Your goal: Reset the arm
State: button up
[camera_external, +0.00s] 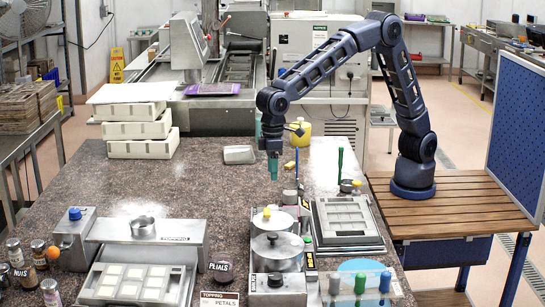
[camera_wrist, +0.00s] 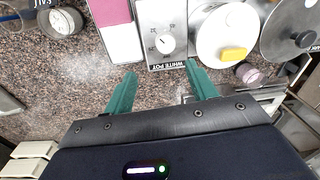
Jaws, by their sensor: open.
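My dark blue arm (camera_external: 312,70) rises from a round base on the slatted bench at the right, bends over and reaches left above the stone worktop. My gripper (camera_external: 273,170) hangs downward over the middle of the worktop. In the wrist view my gripper (camera_wrist: 161,72) shows two green fingers spread apart with nothing between them.
Pots with metal lids (camera_external: 277,250) stand in front of the gripper. A grey mould tray (camera_external: 345,222) lies to their right. White stacked moulds (camera_external: 140,131) stand back left, with a topping station (camera_external: 145,232) front left. The left-middle worktop is mostly free.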

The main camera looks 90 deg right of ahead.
jog(key=s+d+r+t, duration=0.1)
jog(key=s+d+r, duration=0.3)
jog(key=d, duration=0.5)
jog(key=s+d+r, duration=0.5)
jog(key=d, duration=0.4)
jog(key=s+d+r+t, duration=0.1)
jog(key=s+d+r, duration=0.3)
jog(key=d, duration=0.5)
jog(key=s+d+f+t, duration=0.1)
jog(key=s+d, duration=0.6)
jog(key=s, duration=0.4)
jog(key=s+d+f+m+t, duration=0.1)
jog(key=s+d+f, duration=0.1)
jog(key=s+d, duration=0.5)
jog(key=s, duration=0.4)
jog(key=shift+s+d+f+t+h, duration=0.25)
jog(key=shift+f+t+h, duration=0.05)
